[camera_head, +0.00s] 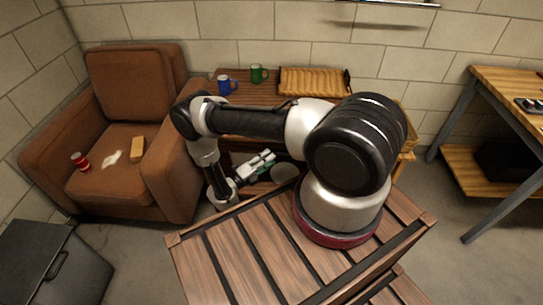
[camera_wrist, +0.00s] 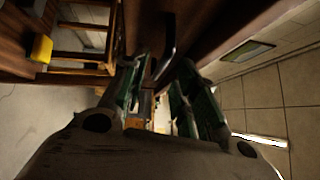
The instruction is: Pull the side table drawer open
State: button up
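The side table (camera_head: 258,98) is brown wood and stands behind my arm in the head view. My arm hides much of its front. In the wrist view its dark brown front (camera_wrist: 205,25) fills the upper middle. A dark curved drawer handle (camera_wrist: 168,45) stands out from that front. My gripper (camera_wrist: 162,95) has its two green-padded fingers apart, with the handle just beyond and between their tips. I cannot tell whether they touch it. In the head view my gripper (camera_head: 268,163) is low before the table. How far the drawer is out cannot be told.
A blue mug (camera_head: 226,86), a green mug (camera_head: 258,74) and a wicker tray (camera_head: 314,81) are on the table. A brown armchair (camera_head: 130,85) stands close on the left, holding a red can (camera_head: 79,161). A workbench (camera_head: 500,95) is at right. A dark bin (camera_head: 50,262) is front left.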

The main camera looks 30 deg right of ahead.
jog(key=shift+x, duration=1.4)
grip_shut()
jog(key=shift+s, duration=0.1)
